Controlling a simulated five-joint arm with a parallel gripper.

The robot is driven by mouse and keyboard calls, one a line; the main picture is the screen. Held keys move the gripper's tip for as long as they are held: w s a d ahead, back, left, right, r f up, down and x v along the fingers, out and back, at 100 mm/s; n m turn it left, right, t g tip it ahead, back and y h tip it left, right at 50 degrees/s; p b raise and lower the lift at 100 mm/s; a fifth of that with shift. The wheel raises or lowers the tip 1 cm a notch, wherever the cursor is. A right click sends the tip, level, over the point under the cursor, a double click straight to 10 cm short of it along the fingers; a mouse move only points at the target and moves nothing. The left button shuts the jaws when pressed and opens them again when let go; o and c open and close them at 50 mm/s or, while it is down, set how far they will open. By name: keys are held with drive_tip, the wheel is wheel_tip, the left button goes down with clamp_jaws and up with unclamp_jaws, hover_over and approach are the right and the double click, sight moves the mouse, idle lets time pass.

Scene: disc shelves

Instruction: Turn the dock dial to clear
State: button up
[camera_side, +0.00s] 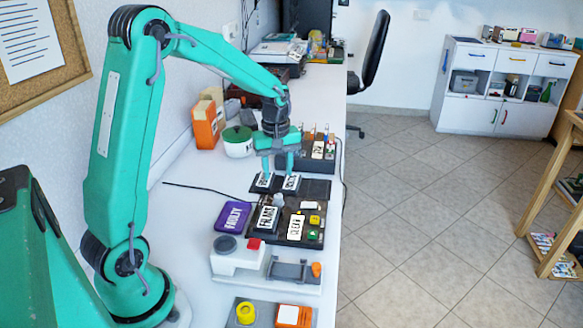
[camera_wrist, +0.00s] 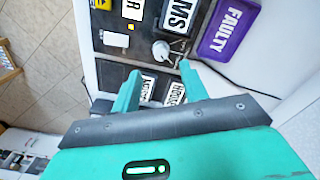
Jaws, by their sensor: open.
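The dock (camera_side: 262,238) is a dark panel on the white bench; its far edge lies just in front of my gripper in the side view. A pale round dial (camera_side: 278,200) with a knob stands near its far edge. In the wrist view the dial (camera_wrist: 160,50) shows just beyond my fingertips, with a small pointer mark. A white card reading CLEAR (camera_side: 296,227) lies on the dock. My gripper (camera_side: 278,174) is open and points down, its two teal fingers apart above a second dark panel with white labels. It holds nothing. The fingers do not appear to touch the dial.
A purple FAULTY sign (camera_side: 232,216) lies left of the dock. A white device with a red button (camera_side: 254,244) is nearer the camera. A green-lidded pot (camera_side: 238,142) and an orange holder (camera_side: 206,133) stand behind. A thin black cable crosses the bench.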

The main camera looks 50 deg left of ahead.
drive_tip(key=s+d+r+m+t, duration=0.4)
drive_tip(key=s+d+r+m, duration=0.8)
drive_tip(key=s, duration=0.4)
drive_tip(key=shift+d+r+m+t, duration=0.2)
drive_tip(key=shift+r+m+t, duration=0.1)
drive_tip(key=shift+r+t, duration=0.15)
idle(0.9)
drive_tip(key=s+m, duration=0.1)
drive_tip(key=s+d, duration=0.1)
drive_tip(key=shift+s+m+t, duration=0.25)
drive_tip(key=shift+s+m, duration=0.05)
drive_tip(key=shift+m, duration=0.1)
idle(0.4)
idle(0.9)
